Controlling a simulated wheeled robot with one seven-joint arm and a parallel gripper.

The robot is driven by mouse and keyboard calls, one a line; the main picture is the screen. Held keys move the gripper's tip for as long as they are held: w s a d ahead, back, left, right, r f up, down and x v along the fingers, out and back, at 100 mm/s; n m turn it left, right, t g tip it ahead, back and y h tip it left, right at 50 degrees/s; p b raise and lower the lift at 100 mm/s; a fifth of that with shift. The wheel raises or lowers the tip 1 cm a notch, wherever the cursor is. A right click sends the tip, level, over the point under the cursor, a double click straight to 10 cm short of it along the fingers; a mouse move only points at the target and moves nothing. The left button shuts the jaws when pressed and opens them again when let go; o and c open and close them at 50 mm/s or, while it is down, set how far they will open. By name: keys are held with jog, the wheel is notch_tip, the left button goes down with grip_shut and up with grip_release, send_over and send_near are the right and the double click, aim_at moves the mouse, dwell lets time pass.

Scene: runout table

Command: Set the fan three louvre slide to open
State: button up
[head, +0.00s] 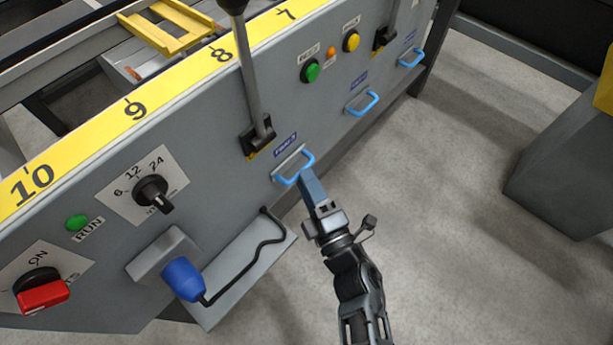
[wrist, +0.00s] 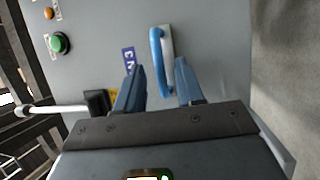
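The fan three louvre slide shows as a blue handle (head: 294,180) on a light plate in the grey panel, under a small blue label (head: 285,144). In the wrist view the blue handle (wrist: 156,45) stands upright in the picture, with the partly hidden label (wrist: 129,58) to its left. My gripper (head: 305,174) is at the handle in the head view. In the wrist view my gripper (wrist: 160,66) is open, one finger on each side of the handle, with gaps visible. Whether the fingertips reach past the bar is unclear.
Two more blue handles (head: 362,104) (head: 411,58) sit further along the panel. A long lever (head: 254,85) rises just above the label. A blue plug (head: 183,279) with a black cable lies near a lower-left ledge. Clear floor (head: 470,220) is at right.

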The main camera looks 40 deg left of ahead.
jog(key=shift+x, duration=0.9)
jog(key=shift+c, duration=0.2)
grip_shut()
